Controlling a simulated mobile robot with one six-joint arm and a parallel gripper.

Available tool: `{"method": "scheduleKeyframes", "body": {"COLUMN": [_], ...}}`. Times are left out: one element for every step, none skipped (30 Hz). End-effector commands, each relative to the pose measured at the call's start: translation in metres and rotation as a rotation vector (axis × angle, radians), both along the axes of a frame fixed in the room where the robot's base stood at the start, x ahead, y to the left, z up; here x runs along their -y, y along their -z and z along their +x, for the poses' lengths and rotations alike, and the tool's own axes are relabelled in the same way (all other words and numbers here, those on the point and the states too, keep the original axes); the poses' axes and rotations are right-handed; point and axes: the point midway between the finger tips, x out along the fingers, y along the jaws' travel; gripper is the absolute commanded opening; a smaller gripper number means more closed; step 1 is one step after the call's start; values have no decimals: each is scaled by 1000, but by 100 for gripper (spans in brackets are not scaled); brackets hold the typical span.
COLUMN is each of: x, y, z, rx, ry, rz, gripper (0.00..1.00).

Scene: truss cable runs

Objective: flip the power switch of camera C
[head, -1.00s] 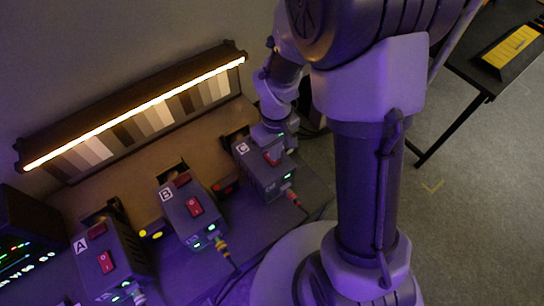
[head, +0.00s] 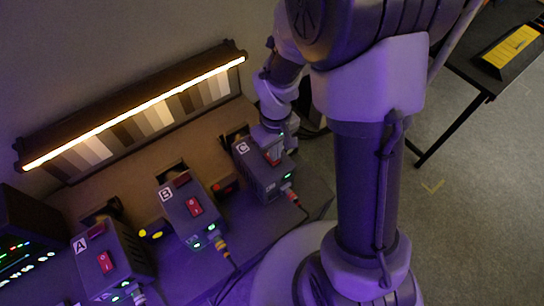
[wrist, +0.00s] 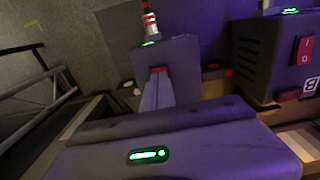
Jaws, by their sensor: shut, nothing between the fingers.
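Camera C (head: 262,178) is a dark box with a white "C" label at the right end of the bench. Its red switch (head: 273,159) is on the top face, partly covered by my gripper. In the wrist view my gripper's (wrist: 158,76) closed fingers reach onto the top of camera C (wrist: 182,55), with a red edge of the switch (wrist: 158,69) showing just at the tips. The fingers are at the switch; whether they touch it I cannot tell. The switch's position is hidden. A green light (wrist: 148,43) glows at the cable end.
Camera B (head: 190,218) and camera A (head: 112,262) stand to the left with red rocker switches. A lit strip (head: 140,110) over a grey-scale chart lies behind. Cables leave the front of the boxes. A dark table (head: 500,70) stands at the far right.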

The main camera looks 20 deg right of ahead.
Motion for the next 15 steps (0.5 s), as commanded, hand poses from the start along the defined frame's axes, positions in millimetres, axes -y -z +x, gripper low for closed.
{"method": "scheduleKeyframes", "body": {"x": [0,0,0,0,0,0,0,0,0,0,0,0,0,0,0], "y": [2,2,3,3,4,4,5,5,6,6,7,7,8,8,9], "z": [0,0,0,0,0,0,0,0,0,0,0,0,0,0,0], "rx": [0,0,0,0,0,0,0,0,0,0,0,0,0,0,0], "ry": [0,0,0,0,0,0,0,0,0,0,0,0,0,0,0], "rz": [0,0,0,0,0,0,0,0,0,0,0,0,0,0,0], "gripper": [0,0,0,0,0,0,0,0,0,0,0,0,0,0,0]}}
